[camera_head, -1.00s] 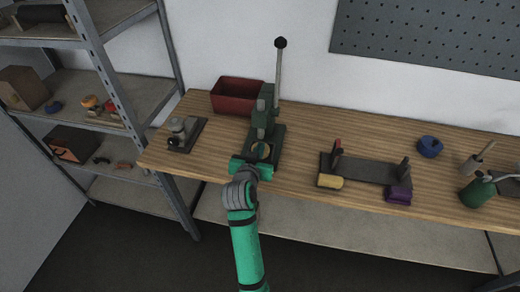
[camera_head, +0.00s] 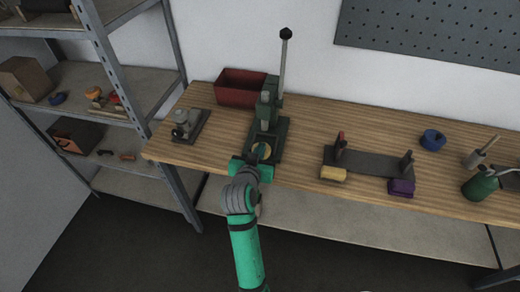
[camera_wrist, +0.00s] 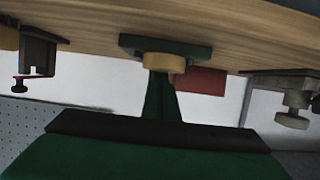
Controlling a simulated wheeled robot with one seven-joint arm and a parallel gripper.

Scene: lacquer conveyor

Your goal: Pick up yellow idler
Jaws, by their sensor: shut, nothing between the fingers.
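A short yellow cylinder (camera_head: 333,173), the likely yellow idler, lies at the front left corner of a dark bracket stand (camera_head: 368,162) on the workbench. Part of a yellow piece (camera_wrist: 8,37) shows at the left edge of the wrist view, beside a dark bracket. My green gripper (camera_head: 251,170) is at the bench's front edge, in front of the lever press, left of the yellow cylinder and apart from it. It is shut and empty.
The green lever press (camera_head: 268,115) stands directly beyond my gripper. A red bin (camera_head: 240,88) is behind it, and a grey fixture (camera_head: 187,124) is to the left. A purple block (camera_head: 401,187) and blue ring (camera_head: 433,140) are right. Bare bench lies between press and stand.

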